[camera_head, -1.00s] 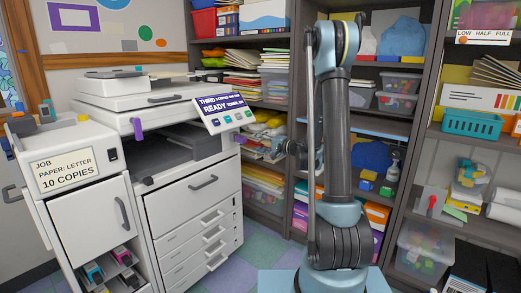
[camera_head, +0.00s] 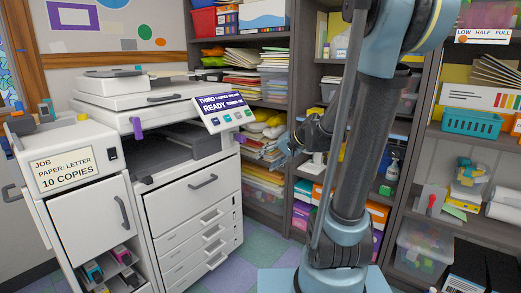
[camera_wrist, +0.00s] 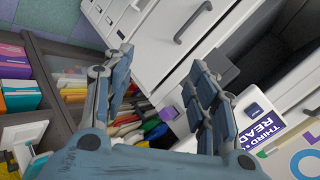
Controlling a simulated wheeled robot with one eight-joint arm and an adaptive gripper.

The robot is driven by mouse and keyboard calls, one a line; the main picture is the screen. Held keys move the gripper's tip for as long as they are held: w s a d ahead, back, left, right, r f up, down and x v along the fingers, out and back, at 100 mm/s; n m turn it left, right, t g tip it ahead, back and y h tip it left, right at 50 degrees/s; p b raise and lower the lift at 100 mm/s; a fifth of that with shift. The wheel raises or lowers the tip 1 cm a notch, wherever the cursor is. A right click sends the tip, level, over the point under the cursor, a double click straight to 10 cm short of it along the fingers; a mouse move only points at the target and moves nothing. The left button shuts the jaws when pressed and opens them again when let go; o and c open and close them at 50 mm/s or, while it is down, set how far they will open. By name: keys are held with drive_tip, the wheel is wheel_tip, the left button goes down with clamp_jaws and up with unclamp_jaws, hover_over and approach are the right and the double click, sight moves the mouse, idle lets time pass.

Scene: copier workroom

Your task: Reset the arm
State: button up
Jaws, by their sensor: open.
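My gripper shows in the wrist view (camera_wrist: 158,75), with its two blue-grey fingers spread apart and nothing between them. Beyond the fingers in that view are the copier's white front and drawer handle (camera_wrist: 193,22). In the head view my arm stands upright right of centre, leaning to the right at its top. My gripper's end (camera_head: 288,147) is partly seen at the arm's left side, in front of the shelves, and its fingertips are hard to make out there.
The copier (camera_head: 190,190) stands left of my arm, its panel (camera_head: 225,113) reading "READY". A white cabinet (camera_head: 85,215) with a job card (camera_head: 65,172) is further left. Filled shelves (camera_head: 265,95) stand behind and right, with a teal basket (camera_head: 472,123). Purple-green floor shows between copier and my base.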

drive_tip(key=s+d+f+g+h, duration=0.1)
drive_tip(key=s+d+f+h, duration=0.1)
drive_tip(key=s+d, duration=0.3)
drive_tip(key=s+d+f+n+g+h, duration=0.1)
drive_tip(key=s+d+f+h, duration=0.2)
drive_tip(key=s, duration=0.8)
drive_tip(key=s+d+f+n+g+h, duration=0.1)
drive_tip(key=s+d+f+h, duration=0.2)
drive_tip(key=s+d, duration=0.4)
drive_tip(key=shift+s+d+f, duration=0.3)
drive_tip(key=shift+s+d, duration=0.05)
drive_tip(key=shift+s, duration=0.6)
drive_tip(key=shift+w+f, duration=0.2)
drive_tip(key=shift+w, duration=0.3)
drive_tip(key=shift+c, duration=0.6)
